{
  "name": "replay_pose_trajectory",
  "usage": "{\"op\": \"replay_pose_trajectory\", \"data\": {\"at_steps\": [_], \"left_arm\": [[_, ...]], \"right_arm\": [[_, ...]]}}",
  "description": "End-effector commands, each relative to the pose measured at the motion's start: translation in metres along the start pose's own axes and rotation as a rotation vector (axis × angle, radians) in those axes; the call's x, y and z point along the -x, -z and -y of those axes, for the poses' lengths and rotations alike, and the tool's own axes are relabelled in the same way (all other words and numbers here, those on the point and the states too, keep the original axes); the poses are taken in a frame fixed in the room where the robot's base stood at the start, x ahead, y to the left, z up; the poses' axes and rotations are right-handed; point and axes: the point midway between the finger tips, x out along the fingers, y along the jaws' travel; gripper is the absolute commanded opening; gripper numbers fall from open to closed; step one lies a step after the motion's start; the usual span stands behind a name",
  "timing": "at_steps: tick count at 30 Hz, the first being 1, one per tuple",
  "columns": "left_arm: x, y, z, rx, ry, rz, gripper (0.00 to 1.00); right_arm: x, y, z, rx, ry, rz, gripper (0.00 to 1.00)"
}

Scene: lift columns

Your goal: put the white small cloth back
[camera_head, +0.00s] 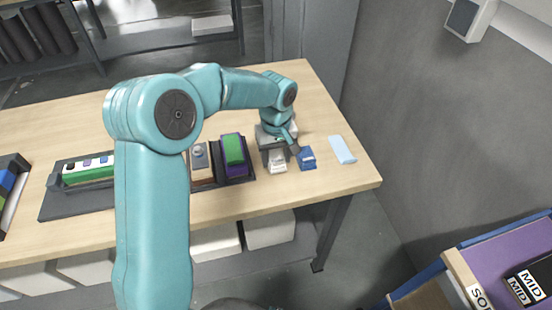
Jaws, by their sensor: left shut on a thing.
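My left gripper (279,159) reaches down from above at the right part of the wooden table, its dark fingers on either side of a small white cloth (278,167). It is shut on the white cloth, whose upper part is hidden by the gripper. I cannot tell whether the cloth touches the tabletop. A small blue folded item (306,158) lies just right of the gripper, and a pale blue flat cloth (342,150) lies further right. My right gripper is not in view.
Left of the gripper, a dark tray (78,207) on the wooden table (335,178) carries a green and purple block (233,150) and other pieces. A grey wall stands right of the table. A purple-lined bin (500,260) with labelled items is at lower right.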

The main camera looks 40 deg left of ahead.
Motion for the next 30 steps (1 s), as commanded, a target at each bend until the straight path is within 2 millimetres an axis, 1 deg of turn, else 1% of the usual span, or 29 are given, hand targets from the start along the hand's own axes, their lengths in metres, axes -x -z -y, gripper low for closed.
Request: {"op": "replay_pose_trajectory", "data": {"at_steps": [1,3,11,15,16,17,18,26,28,30], "left_arm": [[-0.008,0.000,0.000,0.000,0.001,0.002,0.28],[-0.013,0.000,0.000,0.000,0.000,0.001,0.28],[-0.015,0.000,0.000,0.000,-0.001,0.000,0.28],[-0.019,0.000,0.000,0.000,-0.001,0.000,0.28],[-0.018,0.000,0.000,0.000,-0.001,0.000,0.62],[-0.018,0.000,0.000,0.000,-0.001,0.000,0.72],[-0.018,0.000,0.000,0.000,-0.001,0.000,0.78],[-0.017,0.000,0.000,0.000,-0.001,0.000,0.78],[-0.012,0.000,0.000,0.000,-0.001,0.000,0.78],[-0.005,0.001,-0.001,0.000,-0.003,-0.003,0.78]], "right_arm": [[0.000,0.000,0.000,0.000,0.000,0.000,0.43],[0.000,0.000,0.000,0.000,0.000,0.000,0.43],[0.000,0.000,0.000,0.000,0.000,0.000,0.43],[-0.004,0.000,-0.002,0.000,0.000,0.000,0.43],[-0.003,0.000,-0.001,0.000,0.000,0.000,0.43],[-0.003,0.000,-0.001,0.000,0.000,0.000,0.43],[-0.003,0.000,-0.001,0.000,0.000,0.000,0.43],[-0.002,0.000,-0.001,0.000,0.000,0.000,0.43],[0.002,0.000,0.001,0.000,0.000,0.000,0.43],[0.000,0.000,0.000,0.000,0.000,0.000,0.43]]}}
